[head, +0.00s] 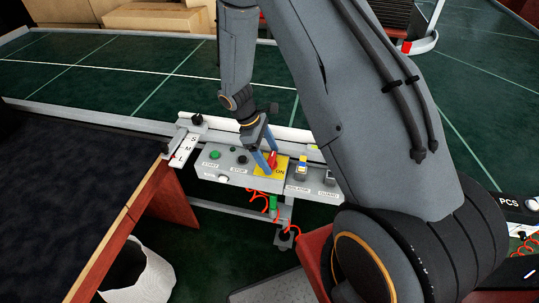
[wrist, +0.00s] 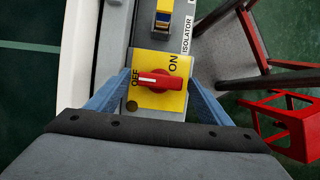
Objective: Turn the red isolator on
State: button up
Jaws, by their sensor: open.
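The red isolator (wrist: 172,82) is a red rotary handle on a yellow plate (wrist: 147,99) marked OFF and ON. Its white line points left in the wrist view, toward the OFF label. In the head view the isolator (head: 271,161) sits on the grey control panel, partly behind my fingers. My gripper (wrist: 158,88) is open, with one blue finger on either side of the handle. It also shows in the head view (head: 262,158), pointing down at the plate. I cannot tell whether the fingers touch the handle or panel.
The grey panel carries a green START button (head: 214,155), a black STOP button (head: 242,159) and a blue-yellow switch (head: 301,168) beside the isolator. A dark table (head: 75,185) stands left. A red frame (wrist: 290,128) is at right in the wrist view.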

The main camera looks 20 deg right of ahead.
jog(key=c, duration=1)
jog(key=shift+c, duration=0.2)
jog(key=shift+m, duration=0.3)
jog(key=m+g+b, duration=0.1)
jog(key=m, duration=0.2)
jog(key=shift+w+d+y, duration=0.1)
jog(key=shift+w+y, duration=0.05)
jog(key=shift+y, duration=0.25)
jog(key=m+y, duration=0.1)
jog(key=m, duration=0.1)
jog(key=m+g+b, duration=0.1)
jog(key=m, duration=0.2)
jog(key=shift+d+y+b, duration=0.15)
jog(key=shift+y+b, duration=0.15)
jog(key=shift+y, duration=0.1)
jog(key=m+y, duration=0.1)
jog(key=m, duration=0.3)
jog(key=shift+d+m+y, duration=0.15)
jog(key=shift+m+y, duration=0.15)
jog(key=shift+y, duration=0.1)
jog(key=shift+d+m+t+y, duration=0.15)
jog(key=shift+m+y, duration=0.3)
jog(key=shift+m, duration=0.75)
jog(key=shift+m+t+y, duration=0.15)
jog(key=shift+m+y, duration=0.3)
jog(key=shift+m, duration=0.75)
